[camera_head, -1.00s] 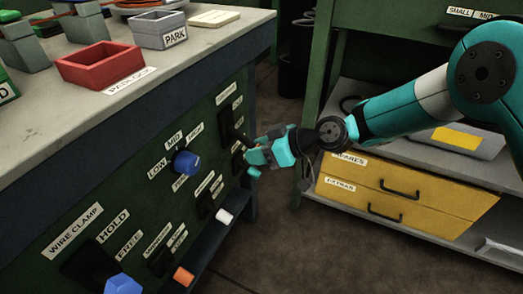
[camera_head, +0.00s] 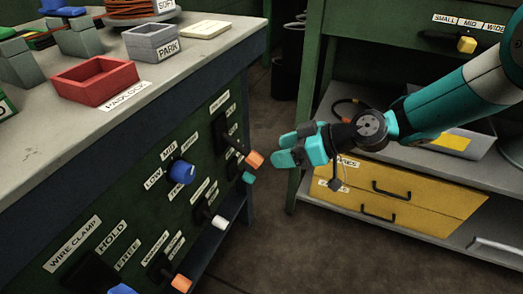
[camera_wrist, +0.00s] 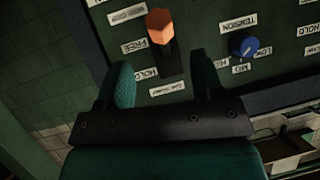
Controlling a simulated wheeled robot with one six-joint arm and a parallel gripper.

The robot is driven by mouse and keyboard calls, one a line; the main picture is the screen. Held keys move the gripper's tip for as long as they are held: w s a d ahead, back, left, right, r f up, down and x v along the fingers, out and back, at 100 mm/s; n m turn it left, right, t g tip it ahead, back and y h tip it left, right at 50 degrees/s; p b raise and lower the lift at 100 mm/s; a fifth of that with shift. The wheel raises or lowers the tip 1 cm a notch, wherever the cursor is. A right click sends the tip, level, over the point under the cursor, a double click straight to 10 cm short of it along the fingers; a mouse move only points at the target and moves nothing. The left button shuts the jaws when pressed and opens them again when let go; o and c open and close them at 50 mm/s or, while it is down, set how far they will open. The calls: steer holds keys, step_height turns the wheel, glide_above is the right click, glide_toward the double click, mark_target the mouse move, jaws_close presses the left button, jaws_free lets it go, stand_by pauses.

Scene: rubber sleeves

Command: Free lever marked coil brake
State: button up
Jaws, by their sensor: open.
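A lever with a dark arm and an orange grip (camera_head: 254,159) is on the green panel at the upper right in the head view. In the wrist view the orange grip (camera_wrist: 159,26) stands beyond and between my fingers, near the labels FREE and HOLD. The grip end is on the FREE side. Its name plate (camera_wrist: 168,89) is too small to read surely. My gripper (camera_head: 284,150) is open and empty, just right of the lever and apart from it. In the wrist view my gripper (camera_wrist: 164,72) shows both fingers spread.
A blue knob (camera_head: 181,171), a white-handled lever (camera_head: 219,221), a teal-handled lever (camera_head: 248,178) and another orange-handled lever (camera_head: 181,283) are close by on the panel. A red tray (camera_head: 96,82) sits on the bench. Yellow drawers (camera_head: 400,195) stand behind my gripper.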

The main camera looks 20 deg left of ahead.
steer(key=p+v, duration=0.1)
steer(key=v, duration=0.7)
steer(key=shift+d+r, duration=0.2)
steer(key=shift+d, duration=0.1)
steer(key=s+d+r+m+h, duration=0.4)
steer(key=s+d+r, duration=0.4)
steer(key=s+r, duration=0.2)
steer(key=s+d+r+m+t+h, duration=0.15)
steer(key=s+d+m+h, duration=0.35)
steer(key=s+d, duration=0.65)
step_height(320, 180, up, 29)
steer(key=a+m+p, duration=0.1)
steer(key=p, duration=2.7)
steer(key=shift+y+p, duration=0.35)
steer(key=shift+y, duration=0.05)
steer(key=shift+a+r+g, duration=0.1)
steer(key=shift+g, duration=0.15)
